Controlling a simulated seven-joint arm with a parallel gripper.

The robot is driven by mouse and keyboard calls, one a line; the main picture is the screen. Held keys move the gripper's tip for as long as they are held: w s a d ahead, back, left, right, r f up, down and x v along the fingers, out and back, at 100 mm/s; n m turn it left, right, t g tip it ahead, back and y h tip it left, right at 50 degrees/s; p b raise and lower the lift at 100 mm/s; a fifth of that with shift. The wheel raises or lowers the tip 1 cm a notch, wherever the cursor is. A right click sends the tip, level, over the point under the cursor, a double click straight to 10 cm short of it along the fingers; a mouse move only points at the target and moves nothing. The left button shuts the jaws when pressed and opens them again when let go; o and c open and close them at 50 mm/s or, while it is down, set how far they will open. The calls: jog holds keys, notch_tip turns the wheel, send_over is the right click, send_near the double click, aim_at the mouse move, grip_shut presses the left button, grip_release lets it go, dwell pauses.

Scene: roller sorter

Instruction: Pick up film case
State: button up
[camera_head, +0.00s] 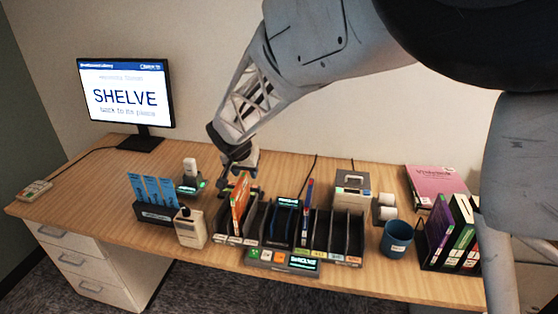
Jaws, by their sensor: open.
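My gripper (226,182) hangs over the back of the desk, behind the left end of a dark slotted sorter (277,240); its jaws are open, and their tips are small and hard to make out. An orange case (240,202) stands tilted in a left slot of the sorter, just in front of and below my gripper. A thin blue and red case (307,212) stands in a middle slot. I cannot tell from the picture which of these is the film case. The sorter has a lit panel on its front with small coloured labels.
A beige box (190,229) and a rack of blue cards (153,196) stand left of the sorter. A blue cup (396,240), a grey device (350,190) and a book rack (450,233) stand right. A monitor (126,95) reads SHELVE. The desk's left end is mostly clear.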

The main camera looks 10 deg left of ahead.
aim_at(238, 185)
jog(key=a, duration=0.1)
jog(key=a+f, duration=0.1)
jog(key=a, duration=0.1)
jog(key=shift+a+f, duration=0.3)
jog(key=shift+w, duration=0.1)
jog(key=shift+x, duration=1.3)
jog(key=shift+x, duration=2.6)
jog(key=shift+f, duration=0.35)
